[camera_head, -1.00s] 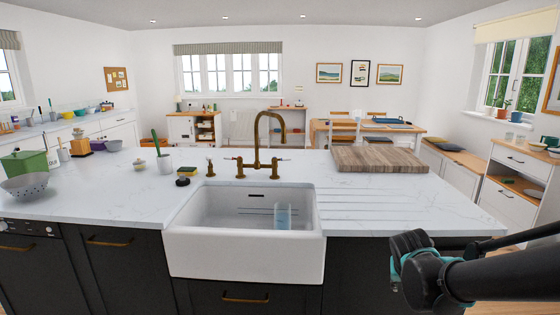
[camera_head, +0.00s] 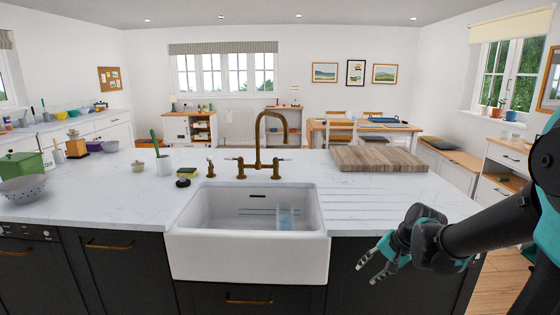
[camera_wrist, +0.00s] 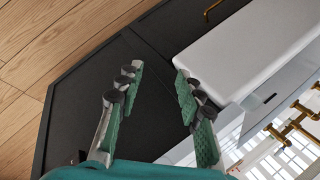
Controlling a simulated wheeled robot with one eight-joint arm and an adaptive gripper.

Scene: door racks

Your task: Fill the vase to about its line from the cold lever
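The vase (camera_head: 285,217), a clear bluish glass cylinder, stands upright in the white sink (camera_head: 210,255), right of the basin's middle and a little right of the spout. Its line and any water in it are too small to tell. The brass tap (camera_head: 258,145) rises behind the sink, with a lever on each side: the left lever (camera_head: 232,159) and the right lever (camera_head: 281,159). Which is cold I cannot tell. My gripper (camera_head: 369,272) is open and empty, in front of the dark cabinets, right of and below the sink. The wrist view shows its spread fingers (camera_wrist: 156,88).
A wooden board (camera_head: 380,158) lies on the counter (camera_head: 390,200) right of the tap. A sponge (camera_head: 187,171) and a dark round item (camera_head: 183,182) lie left of it. The drainer area right of the sink is clear.

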